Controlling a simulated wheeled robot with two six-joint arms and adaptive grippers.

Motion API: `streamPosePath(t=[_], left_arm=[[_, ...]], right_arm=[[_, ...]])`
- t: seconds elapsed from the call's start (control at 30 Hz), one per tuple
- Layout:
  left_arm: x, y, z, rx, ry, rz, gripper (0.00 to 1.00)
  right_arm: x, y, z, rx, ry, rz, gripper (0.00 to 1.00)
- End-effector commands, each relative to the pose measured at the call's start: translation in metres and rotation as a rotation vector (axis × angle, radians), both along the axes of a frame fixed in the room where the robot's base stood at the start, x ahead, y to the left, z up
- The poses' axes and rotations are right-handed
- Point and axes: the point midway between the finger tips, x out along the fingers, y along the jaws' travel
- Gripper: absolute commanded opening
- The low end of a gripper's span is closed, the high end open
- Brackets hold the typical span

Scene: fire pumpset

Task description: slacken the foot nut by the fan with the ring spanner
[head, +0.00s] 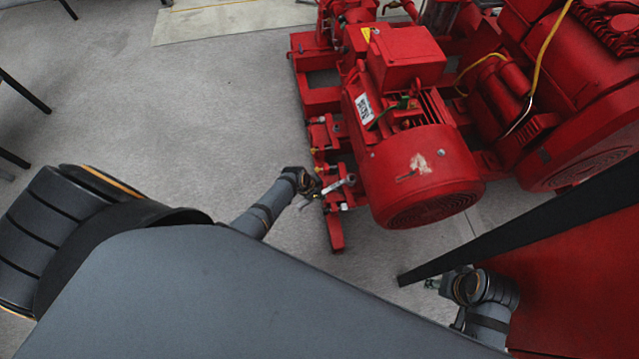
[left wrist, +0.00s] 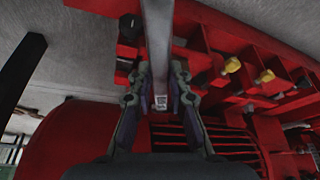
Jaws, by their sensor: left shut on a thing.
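The grey ring spanner (head: 336,186) is held level beside the red motor's foot in the head view. My left gripper (head: 314,187) is shut on its shank. In the left wrist view the spanner (left wrist: 157,40) runs up between the fingers (left wrist: 160,98) and out of the top edge. One end lies close to the motor's foot near the fan cover (head: 430,206); I cannot tell whether the ring is around a nut there. A dark nut (left wrist: 130,27) shows left of the spanner in the wrist view. My right gripper (head: 434,284) is at lower right, away from the motor.
The red motor (head: 415,150) sits on a red base frame (head: 336,232). Yellow-headed bolts (left wrist: 232,65) stand on the frame right of the spanner in the wrist view. A dark bar (head: 520,229) and red panel (head: 590,285) are near my right arm.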

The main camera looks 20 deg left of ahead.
Motion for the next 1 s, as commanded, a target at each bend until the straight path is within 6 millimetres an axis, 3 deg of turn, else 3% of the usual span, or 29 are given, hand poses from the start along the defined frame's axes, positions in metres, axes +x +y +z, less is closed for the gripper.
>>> streamPosePath(t=[1.0], left_arm=[[0.001, 0.0, -0.022, 0.0, -0.002, 0.0, 0.0]], right_arm=[[0.0, 0.0, -0.021, 0.0, 0.0, 0.0, 0.4]])
